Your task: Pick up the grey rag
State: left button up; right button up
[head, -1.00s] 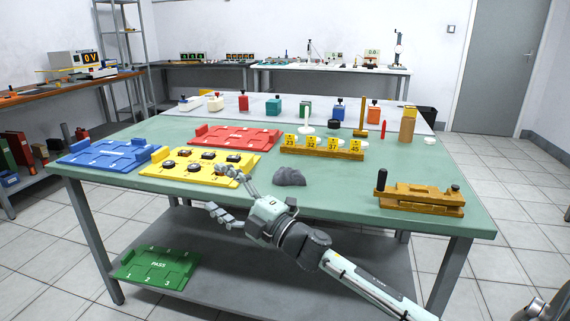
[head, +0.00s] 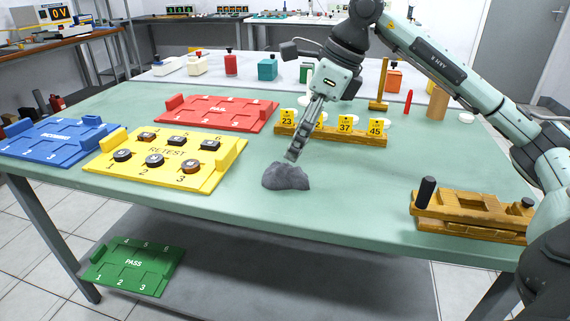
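The grey rag (head: 286,178) lies crumpled in a low heap on the green table top, right of the yellow tray. My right gripper (head: 293,155) points down from above, its fingertips just over the rag's top edge. I see the fingers nearly edge-on, so I cannot tell how far apart they are. Whether they touch the rag is also unclear. The rag appears to rest on the table. My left gripper is not in view.
A yellow RETEST tray (head: 222,180) holding several dark round parts is left of the rag. A red tray (head: 222,110) and a wooden rack with yellow number tags (head: 350,138) stand behind. A wooden fixture (head: 470,211) is at right. Table right of the rag is clear.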

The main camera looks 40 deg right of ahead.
aim_at(290, 163)
jog(key=x, duration=0.6)
jog(key=shift+s+d+f, duration=0.15)
jog(key=shift+s+f, duration=0.1)
jog(key=shift+f, duration=0.1)
jog(key=shift+w+f, duration=0.2)
jog(key=shift+f, duration=0.3)
jog(key=c, duration=1.3)
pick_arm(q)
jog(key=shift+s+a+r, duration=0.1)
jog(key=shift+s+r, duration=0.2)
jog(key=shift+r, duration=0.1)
pick_arm(e)
jog(key=shift+o, duration=0.2)
jog(key=shift+r, duration=0.15)
